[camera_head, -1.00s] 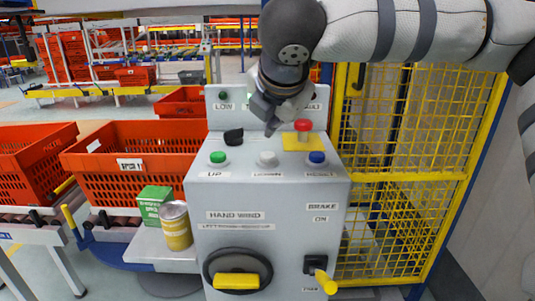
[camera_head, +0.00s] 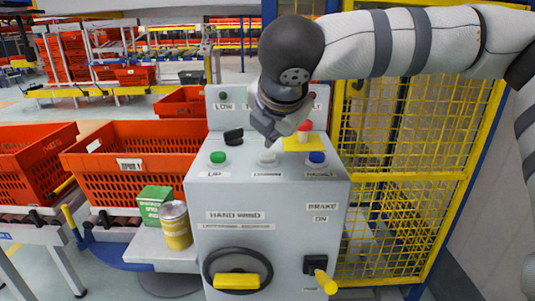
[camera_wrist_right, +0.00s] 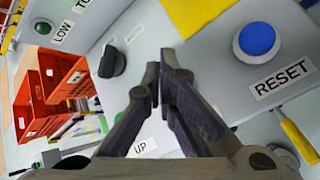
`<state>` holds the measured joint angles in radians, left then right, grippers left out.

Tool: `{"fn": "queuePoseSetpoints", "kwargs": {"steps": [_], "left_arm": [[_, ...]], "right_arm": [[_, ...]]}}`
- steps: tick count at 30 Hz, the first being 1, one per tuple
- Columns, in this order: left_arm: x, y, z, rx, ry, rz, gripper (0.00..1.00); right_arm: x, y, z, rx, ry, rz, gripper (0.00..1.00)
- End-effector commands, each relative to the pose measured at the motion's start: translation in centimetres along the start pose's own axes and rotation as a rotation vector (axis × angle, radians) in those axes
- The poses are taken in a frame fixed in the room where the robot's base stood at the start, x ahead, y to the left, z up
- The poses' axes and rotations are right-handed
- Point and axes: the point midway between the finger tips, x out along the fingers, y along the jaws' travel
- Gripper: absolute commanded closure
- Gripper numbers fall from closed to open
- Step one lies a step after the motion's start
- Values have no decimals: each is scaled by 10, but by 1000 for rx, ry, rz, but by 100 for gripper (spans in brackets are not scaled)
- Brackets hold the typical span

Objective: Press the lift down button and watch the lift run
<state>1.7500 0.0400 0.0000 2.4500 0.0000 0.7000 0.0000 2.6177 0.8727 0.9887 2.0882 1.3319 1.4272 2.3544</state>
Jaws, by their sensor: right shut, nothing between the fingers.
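The grey control console (camera_head: 262,195) stands in the middle of the head view. Its white button (camera_head: 267,157), labelled DOWN, sits between the green UP button (camera_head: 218,157) and the blue RESET button (camera_head: 316,157). My right gripper (camera_head: 270,143) is shut and empty, its tips just above and behind the white button; I cannot tell whether they touch it. In the right wrist view the shut fingers (camera_wrist_right: 166,65) point at the panel and hide the white button. The blue button (camera_wrist_right: 257,38) shows there at right. My left gripper is not in view.
A red button (camera_head: 305,127) on a yellow plate and a black knob (camera_head: 233,135) are close by on the panel. A yellow mesh guard (camera_head: 400,230) stands at right. A green box (camera_head: 153,203), a yellow can (camera_head: 176,227) and orange totes (camera_head: 140,185) are at left.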

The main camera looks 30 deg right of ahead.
Motion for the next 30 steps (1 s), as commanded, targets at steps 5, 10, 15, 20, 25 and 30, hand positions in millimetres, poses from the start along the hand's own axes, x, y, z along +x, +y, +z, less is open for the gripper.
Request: {"fn": "queuePoseSetpoints", "kwargs": {"steps": [5, 10, 15, 20, 25, 30], "left_arm": [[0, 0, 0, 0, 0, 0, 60], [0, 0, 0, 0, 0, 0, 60], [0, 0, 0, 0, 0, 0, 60], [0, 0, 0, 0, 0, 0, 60], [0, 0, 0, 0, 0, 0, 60], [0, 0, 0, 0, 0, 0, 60]], "right_arm": [[0, 0, 0, 0, 0, 0, 100], [0, 0, 0, 0, 0, 0, 100], [0, 0, 0, 0, 0, 0, 100], [0, 0, 0, 0, 0, 0, 100], [5, -3, -3, -1, 0, 0, 100], [6, -4, -4, 0, 0, 1, 100]]}}
